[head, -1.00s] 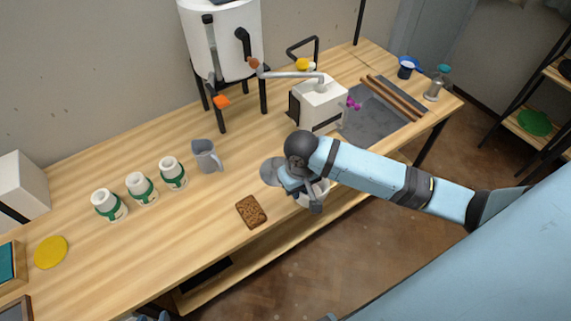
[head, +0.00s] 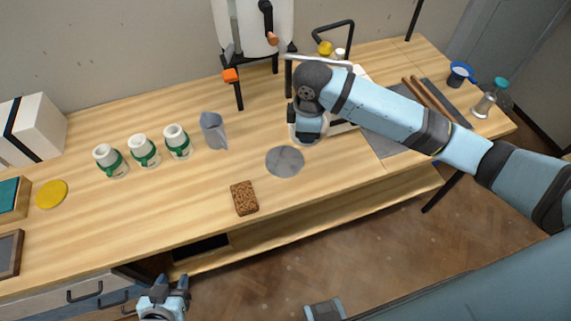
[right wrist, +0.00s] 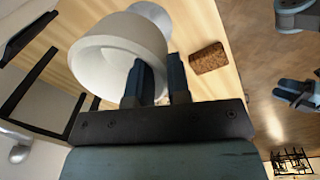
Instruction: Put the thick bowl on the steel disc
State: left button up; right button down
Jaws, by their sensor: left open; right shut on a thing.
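The thick bowl is white and mostly hidden behind my right gripper in the head view (head: 304,142). It shows large in the right wrist view (right wrist: 112,50). My right gripper (head: 308,128) is shut on the bowl's wall, one finger on each side of its rim. The steel disc (head: 285,161) is a flat grey round on the table, bare, just in front and to the left of the bowl. It also shows in the right wrist view (right wrist: 150,14), partly behind the bowl. My left gripper (head: 168,290) is open and empty, low in front of the table.
A brown sponge-like block (head: 244,198) lies left and in front of the disc. A grey jug (head: 213,130) and several white-and-green cups (head: 143,151) stand further left. Behind the right arm are a white box-like machine (head: 345,125) and a dark mat (head: 385,138).

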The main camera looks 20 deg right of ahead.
jog(key=w+r+n, duration=0.1)
jog(key=n, duration=0.1)
jog(key=w+a+r+n+b, duration=0.1)
jog(key=n, duration=0.1)
jog(key=w+r+n, duration=0.1)
jog(key=n, duration=0.2)
jog(key=shift+a+r+t+b, duration=0.25)
jog(key=shift+r+t+b, duration=0.05)
jog(key=shift+b, duration=0.1)
jog(key=shift+w+a+r+n+y, duration=0.15)
jog(key=shift+w+r+n, duration=0.1)
jog(key=shift+n, duration=0.25)
jog(key=shift+w+d+r+n+y, duration=0.15)
jog(key=shift+r+n, duration=0.1)
jog(key=shift+n, duration=0.25)
jog(key=shift+a+f, duration=0.15)
jog(key=shift+f, duration=0.1)
notch_tip(320, 180, down, 19)
jog(key=shift+f, duration=0.15)
jog(key=c, duration=1.1)
grip_release()
jog(key=shift+s+f, duration=0.1)
